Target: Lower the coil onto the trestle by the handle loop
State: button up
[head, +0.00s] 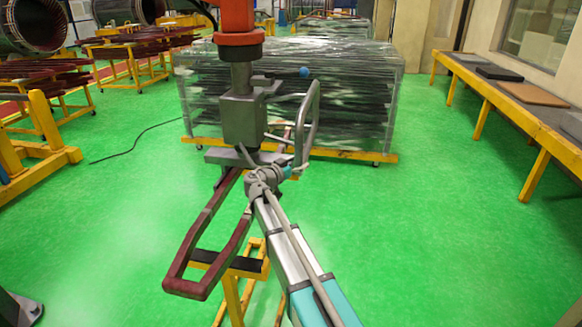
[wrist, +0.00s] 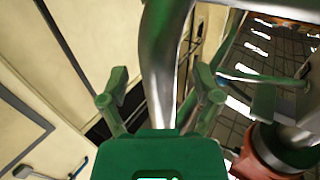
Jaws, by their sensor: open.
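The coil (head: 191,232), a long dark red loop, hangs tilted under the clamp of a grey lifting head (head: 243,118). The yellow trestle (head: 232,300) with its dark top pad stands below it. I cannot tell whether coil and pad touch. The handle loop (head: 312,125), a bent grey tube, sticks out on the lifting head's right. My gripper (head: 293,170) is at the loop's lower end, its fingers hard to make out there. In the wrist view my gripper (wrist: 161,82) is open, its green fingers on either side of the handle tube (wrist: 165,40). Contact is unclear.
A wrapped stack (head: 345,85) on a yellow frame stands behind the lifting head. A bench (head: 505,90) with flat boards runs along the right wall. Yellow racks with more coils (head: 40,75) stand at left.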

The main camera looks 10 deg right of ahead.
jog(key=shift+w+d, duration=0.15)
jog(key=shift+d, duration=0.05)
grip_shut()
dwell(0.8)
